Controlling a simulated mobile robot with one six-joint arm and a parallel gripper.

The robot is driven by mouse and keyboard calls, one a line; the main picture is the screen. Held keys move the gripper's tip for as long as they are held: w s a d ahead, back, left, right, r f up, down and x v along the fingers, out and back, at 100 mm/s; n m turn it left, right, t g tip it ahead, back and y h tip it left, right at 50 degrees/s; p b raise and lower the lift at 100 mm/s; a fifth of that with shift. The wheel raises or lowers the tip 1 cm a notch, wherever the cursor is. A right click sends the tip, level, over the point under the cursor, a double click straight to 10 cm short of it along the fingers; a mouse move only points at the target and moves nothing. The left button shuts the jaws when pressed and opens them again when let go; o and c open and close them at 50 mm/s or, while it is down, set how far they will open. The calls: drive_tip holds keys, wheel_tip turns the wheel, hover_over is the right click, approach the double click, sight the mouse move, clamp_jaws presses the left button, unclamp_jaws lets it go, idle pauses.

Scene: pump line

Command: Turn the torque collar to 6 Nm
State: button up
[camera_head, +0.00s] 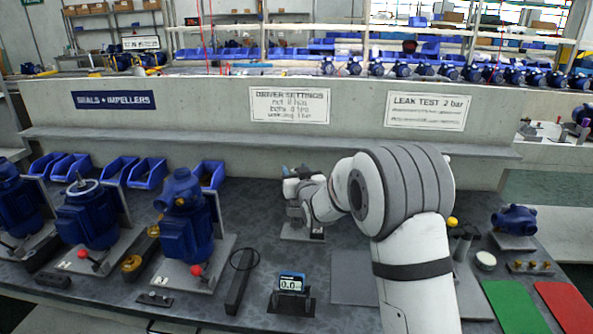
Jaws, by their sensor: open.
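My arm reaches in from the lower right, and its wrist end stands over a small grey base plate (297,233) in the middle of the bench. My gripper (294,197) is at that end, small and partly hidden by my wrist; its jaws are open. I cannot make out the torque collar or whether the jaws touch anything.
Blue pumps (184,222) on grey plates stand at the left, with blue bins (147,172) behind. A long dark bar (237,286) lies left of the readout. At the right are another blue pump (514,219), a green mat (516,306) and a red mat (566,305). Wall signs include driver settings (289,105).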

drive_tip(key=shift+w+a, duration=0.1)
drive_tip(key=shift+w, duration=0.15)
drive_tip(key=c, duration=0.9)
drive_tip(key=shift+d, duration=0.25)
drive_tip(key=shift+c, duration=0.4)
drive_tip(key=shift+a, duration=0.15)
